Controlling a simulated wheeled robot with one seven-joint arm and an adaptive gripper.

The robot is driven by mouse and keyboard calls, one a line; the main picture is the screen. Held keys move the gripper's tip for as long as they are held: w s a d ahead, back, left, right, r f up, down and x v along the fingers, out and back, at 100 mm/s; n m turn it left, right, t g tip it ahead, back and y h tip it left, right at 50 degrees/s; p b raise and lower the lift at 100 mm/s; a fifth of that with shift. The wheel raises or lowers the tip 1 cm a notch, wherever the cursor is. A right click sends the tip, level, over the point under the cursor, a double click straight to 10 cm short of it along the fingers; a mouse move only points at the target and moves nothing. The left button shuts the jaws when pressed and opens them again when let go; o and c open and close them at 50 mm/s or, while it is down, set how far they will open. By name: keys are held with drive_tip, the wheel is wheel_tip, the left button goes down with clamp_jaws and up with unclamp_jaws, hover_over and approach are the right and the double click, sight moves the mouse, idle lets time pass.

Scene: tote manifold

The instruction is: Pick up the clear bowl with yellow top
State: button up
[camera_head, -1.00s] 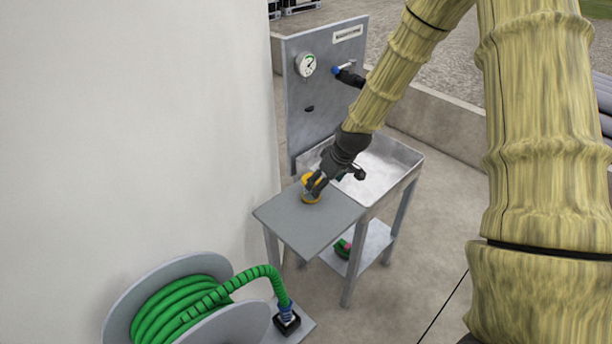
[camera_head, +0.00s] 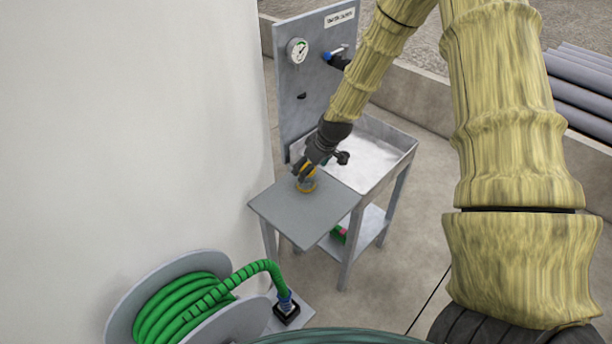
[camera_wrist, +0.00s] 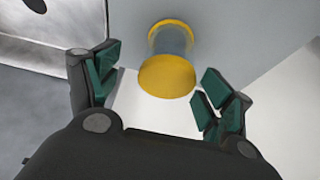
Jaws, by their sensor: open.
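The clear bowl with yellow top (camera_head: 306,182) stands on the grey side shelf of the sink stand, near the shelf's back edge. In the wrist view the bowl (camera_wrist: 168,70) shows a round yellow top, a see-through body and a yellow rim at the far end. My gripper (camera_head: 303,170) is at the bowl, and its fingers partly hide the bowl in the head view. In the wrist view my gripper (camera_wrist: 158,88) is open, with one green-padded finger on either side of the bowl's yellow top. Gaps show between the pads and the top.
The grey shelf (camera_head: 283,219) is otherwise bare. A metal sink (camera_head: 372,150) adjoins it, with an upright panel (camera_head: 310,95) carrying a gauge (camera_head: 297,50) behind. A white wall (camera_head: 130,130) stands close on the left. A green hose reel (camera_head: 185,305) is in front.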

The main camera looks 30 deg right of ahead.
drive_tip(key=shift+a, duration=0.1)
drive_tip(key=shift+w+a+f+p, duration=0.2)
drive_tip(key=shift+f+p, duration=0.15)
drive_tip(key=shift+f, duration=0.15)
drive_tip(key=shift+w+a+f+p, duration=0.2)
drive_tip(key=shift+f+p, duration=0.15)
drive_tip(key=shift+f, duration=0.1)
drive_tip(key=shift+w+a+f+p, duration=0.2)
drive_tip(key=shift+f+p, duration=0.15)
drive_tip(key=shift+f, duration=0.15)
drive_tip(key=shift+p+x, duration=0.3)
drive_tip(key=shift+x, duration=0.7)
drive_tip(key=c, duration=1.1)
